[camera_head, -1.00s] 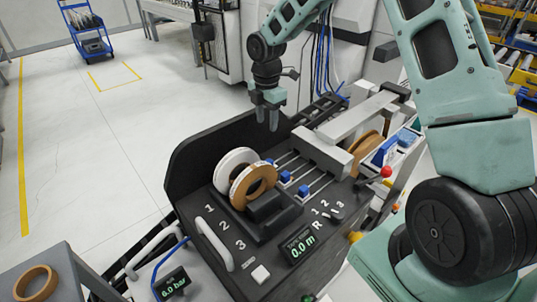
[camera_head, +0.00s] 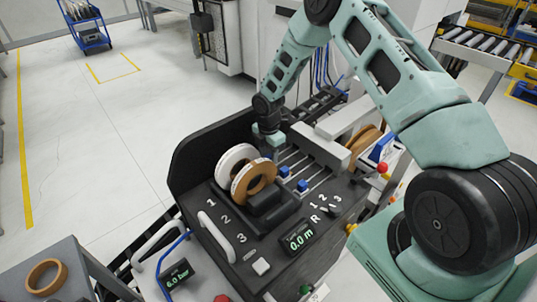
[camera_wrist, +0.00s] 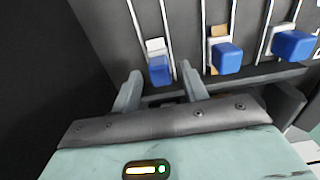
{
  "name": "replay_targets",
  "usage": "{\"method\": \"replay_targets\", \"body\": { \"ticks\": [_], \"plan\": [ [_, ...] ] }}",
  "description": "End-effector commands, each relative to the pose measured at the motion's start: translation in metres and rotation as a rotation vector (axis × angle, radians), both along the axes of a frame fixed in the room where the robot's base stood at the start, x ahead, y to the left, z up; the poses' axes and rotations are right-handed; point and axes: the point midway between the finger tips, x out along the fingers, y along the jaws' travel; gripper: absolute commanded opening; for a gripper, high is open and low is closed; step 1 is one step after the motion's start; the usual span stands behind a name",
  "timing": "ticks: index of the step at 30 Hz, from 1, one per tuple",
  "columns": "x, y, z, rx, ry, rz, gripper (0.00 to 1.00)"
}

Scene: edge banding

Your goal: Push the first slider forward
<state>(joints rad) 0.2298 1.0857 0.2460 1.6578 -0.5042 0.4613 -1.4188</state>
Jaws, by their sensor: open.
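Three blue sliders sit on parallel rails of the black edge-banding panel. The first slider (camera_wrist: 160,70) is the leftmost in the wrist view, with a white piece behind it; in the head view my gripper hides it. The second slider (camera_wrist: 227,58) and third slider (camera_wrist: 293,45) are to its right, and also show in the head view (camera_head: 284,171) (camera_head: 302,186). My gripper (camera_wrist: 160,80) is open, its fingers pointing at the panel on either side of the first slider. I cannot tell whether they touch it. In the head view my gripper (camera_head: 268,142) is low over the panel's far end.
A white tape roll (camera_head: 234,160) and a brown roll (camera_head: 253,182) stand close to the gripper on the panel. A dark raised side wall (camera_head: 195,152) runs along the left. A grey block (camera_head: 320,145) covers the rails' right ends. Another brown ring (camera_head: 46,276) lies on a side table.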

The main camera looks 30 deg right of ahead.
Motion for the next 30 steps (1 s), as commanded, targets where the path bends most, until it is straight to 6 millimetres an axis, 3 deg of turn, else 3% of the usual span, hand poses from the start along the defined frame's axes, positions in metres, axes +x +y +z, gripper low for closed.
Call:
{"method": "replay_targets", "body": {
  "ticks": [6, 14, 18, 19, 25, 30],
  "plan": [
    [0.000, 0.000, -0.013, -0.001, 0.000, -0.001, 0.44],
    [0.000, 0.000, -0.014, -0.001, 0.000, -0.001, 0.44],
    [0.000, 0.000, -0.014, -0.001, 0.000, -0.001, 0.05],
    [0.000, 0.000, -0.014, -0.001, 0.000, -0.001, 0.00],
    [0.002, -0.008, -0.014, 0.000, 0.000, -0.003, 0.00],
    [0.009, -0.047, -0.016, 0.000, -0.001, -0.008, 0.00]
  ]
}}
